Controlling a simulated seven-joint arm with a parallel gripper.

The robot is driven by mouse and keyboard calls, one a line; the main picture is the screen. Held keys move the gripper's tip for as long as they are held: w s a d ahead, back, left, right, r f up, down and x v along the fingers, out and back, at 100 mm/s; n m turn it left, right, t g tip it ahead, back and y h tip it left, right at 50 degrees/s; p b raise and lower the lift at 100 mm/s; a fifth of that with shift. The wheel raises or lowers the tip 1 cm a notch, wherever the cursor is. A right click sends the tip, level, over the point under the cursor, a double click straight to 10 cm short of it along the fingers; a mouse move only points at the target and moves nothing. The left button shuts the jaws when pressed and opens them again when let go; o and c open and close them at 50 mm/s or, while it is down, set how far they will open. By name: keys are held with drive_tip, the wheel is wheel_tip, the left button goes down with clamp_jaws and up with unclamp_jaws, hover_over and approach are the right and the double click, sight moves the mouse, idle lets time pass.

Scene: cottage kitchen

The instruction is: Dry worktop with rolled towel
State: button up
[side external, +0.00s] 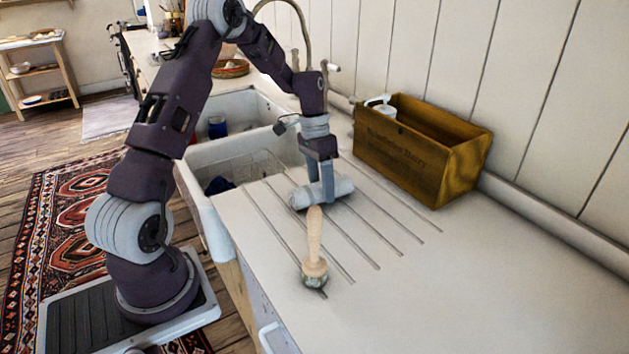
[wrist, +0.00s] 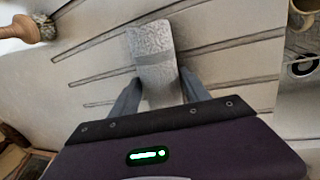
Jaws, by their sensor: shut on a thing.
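A light grey rolled towel (side external: 338,188) lies on the grooved white worktop (side external: 465,278), close to the sink. My gripper (side external: 321,195) points down and is shut on the towel around its middle. In the wrist view the towel (wrist: 152,50) sits between my two fingers (wrist: 158,92), with one end reaching out past them. The towel seems to touch the worktop, but I cannot tell if its whole length rests there.
A wooden crate (side external: 410,160) with a white bottle (side external: 379,106) stands against the wall. A double white sink (side external: 208,205) lies to the left. The worktop's near right is clear.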

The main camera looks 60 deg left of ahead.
drive_tip(key=d, duration=0.8)
drive_tip(key=shift+d, duration=0.3)
drive_tip(key=d+v, duration=0.2)
drive_tip(key=v, duration=0.6)
drive_tip(key=shift+r, duration=0.25)
